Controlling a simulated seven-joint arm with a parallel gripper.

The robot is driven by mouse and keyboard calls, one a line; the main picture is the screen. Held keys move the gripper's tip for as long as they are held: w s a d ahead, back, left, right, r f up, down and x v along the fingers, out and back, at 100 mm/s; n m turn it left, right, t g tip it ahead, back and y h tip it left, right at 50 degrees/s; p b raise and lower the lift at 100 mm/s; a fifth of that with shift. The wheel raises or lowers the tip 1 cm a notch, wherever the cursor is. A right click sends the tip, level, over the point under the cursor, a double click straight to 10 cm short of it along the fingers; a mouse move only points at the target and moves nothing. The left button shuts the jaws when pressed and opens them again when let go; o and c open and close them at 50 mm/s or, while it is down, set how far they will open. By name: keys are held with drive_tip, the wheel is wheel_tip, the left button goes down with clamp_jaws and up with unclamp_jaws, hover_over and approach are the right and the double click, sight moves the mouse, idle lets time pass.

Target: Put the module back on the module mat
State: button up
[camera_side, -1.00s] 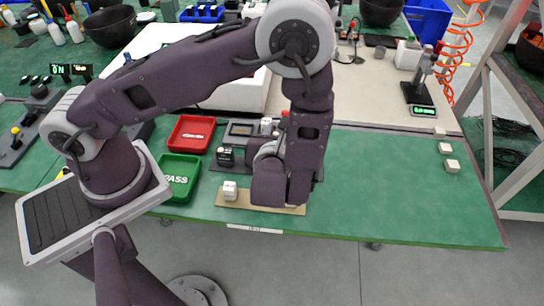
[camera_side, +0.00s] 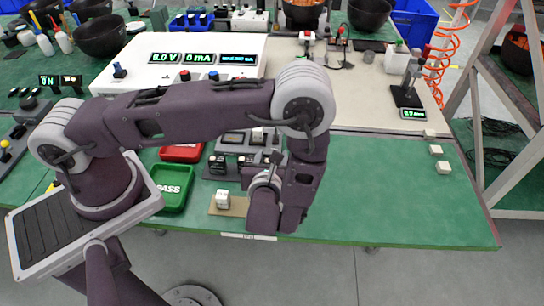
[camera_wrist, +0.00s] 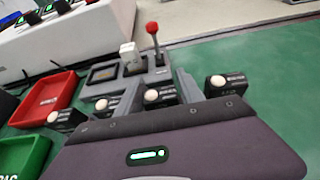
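A tan board (camera_side: 238,211), possibly the module mat, lies at the front table edge, partly hidden by my gripper (camera_side: 277,224). A white block (camera_side: 222,200) stands on its left part. In the wrist view, several black modules with white round knobs, one at the right (camera_wrist: 232,84) and one nearer the middle (camera_wrist: 162,97), show beyond my dark hand. A white module (camera_wrist: 131,58) stands upright in a grey fixture (camera_wrist: 112,86) beside a red-knobbed lever (camera_wrist: 153,40).
A green PASS tray (camera_side: 172,187) and a red tray (camera_side: 182,153) lie left of the fixture. A white power supply (camera_side: 215,48) with lit displays stands behind. Small white blocks (camera_side: 436,150) sit at the right.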

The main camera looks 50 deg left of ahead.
drive_tip(key=shift+r, duration=0.1)
drive_tip(key=v, duration=1.2)
drive_tip(key=shift+r, duration=0.1)
drive_tip(key=s+a+r+n+g+h, duration=0.1)
drive_tip(key=s+a+r+n+g, duration=0.3)
drive_tip(key=r+n, duration=0.4)
drive_tip(key=s+a+r+n+g+h, duration=0.1)
drive_tip(key=s+a+r+n+g, duration=0.2)
drive_tip(key=a+r+n+g, duration=0.35)
drive_tip(key=s+d+r+n+t+h, duration=0.1)
drive_tip(key=s+r+n+t+h, duration=0.1)
drive_tip(key=r+n, duration=0.3)
drive_tip(key=s+d+r+n+t+h, duration=0.1)
drive_tip(key=s+r+n+t+h, duration=0.2)
drive_tip(key=n, duration=0.4)
wheel_tip(320, 180, up, 2)
drive_tip(key=t+h, duration=0.1)
drive_tip(key=h, duration=0.1)
drive_tip(key=shift+d+r+h, duration=0.25)
drive_tip(key=shift+d+h, duration=0.05)
drive_tip(key=shift+n+t, duration=0.25)
